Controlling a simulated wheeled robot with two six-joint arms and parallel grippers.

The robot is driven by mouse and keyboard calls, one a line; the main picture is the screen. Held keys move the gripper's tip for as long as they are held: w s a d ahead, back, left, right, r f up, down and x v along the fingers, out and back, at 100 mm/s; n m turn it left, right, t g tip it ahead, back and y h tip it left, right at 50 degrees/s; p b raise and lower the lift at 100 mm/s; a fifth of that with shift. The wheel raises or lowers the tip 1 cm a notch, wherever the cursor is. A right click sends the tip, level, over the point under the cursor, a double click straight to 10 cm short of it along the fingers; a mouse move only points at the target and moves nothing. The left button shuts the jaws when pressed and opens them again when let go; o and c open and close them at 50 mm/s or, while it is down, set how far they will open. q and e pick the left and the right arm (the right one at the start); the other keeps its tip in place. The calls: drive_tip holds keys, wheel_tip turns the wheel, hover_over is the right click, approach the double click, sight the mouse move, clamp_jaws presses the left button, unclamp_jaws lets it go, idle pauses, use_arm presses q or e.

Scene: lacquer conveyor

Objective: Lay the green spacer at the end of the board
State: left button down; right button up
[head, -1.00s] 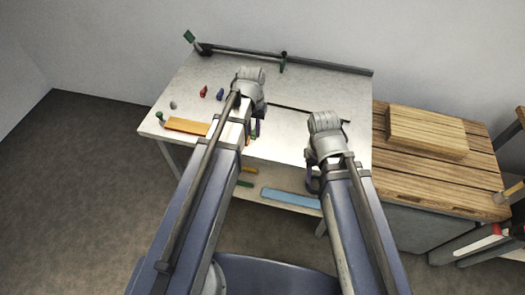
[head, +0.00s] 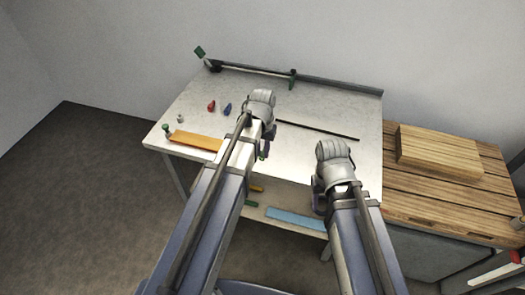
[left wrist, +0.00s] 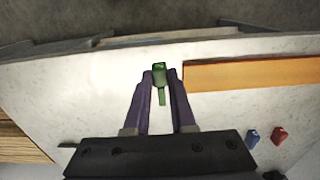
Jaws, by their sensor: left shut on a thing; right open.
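The orange board (head: 195,141) lies near the front edge of the table, and my left arm hides its right end in the head view. The left wrist view shows that end of the board (left wrist: 250,73) just right of my left gripper (left wrist: 160,78). The left gripper is shut on the green spacer (left wrist: 160,76), with a small gap between fingers and board end. I cannot tell whether the spacer touches the table. In the head view the left gripper (head: 263,152) is mostly behind its arm. My right gripper (head: 318,203) is open and empty near the table's front edge.
A red piece (head: 211,106) and a blue piece (head: 227,109) stand behind the board. A green knob (head: 166,128) is at its left end. A dark thin rod (head: 318,130) lies mid-table; a rail (head: 330,84) runs along the back. A wooden bench (head: 430,200) stands right.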

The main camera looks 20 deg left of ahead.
use_arm(q)
drive_tip(key=shift+f+b, duration=2.7)
drive_tip(key=shift+f, duration=0.2)
drive_tip(key=c, duration=0.7)
unclamp_jaws()
drive_tip(key=shift+r, duration=0.1)
wheel_tip(320, 180, up, 8)
drive_tip(key=p, duration=0.8)
drive_tip(key=s+d+m, duration=0.1)
drive_tip(key=s+d, duration=0.2)
drive_tip(key=s, duration=0.1)
drive_tip(key=s+d+m, duration=0.1)
drive_tip(key=s+d, duration=0.3)
drive_tip(key=s, duration=0.1)
drive_tip(key=s+d+m+y, duration=0.1)
drive_tip(key=s+d, duration=0.2)
drive_tip(key=s, duration=0.2)
drive_tip(key=shift+s+d, duration=0.15)
drive_tip(key=shift+d, duration=0.1)
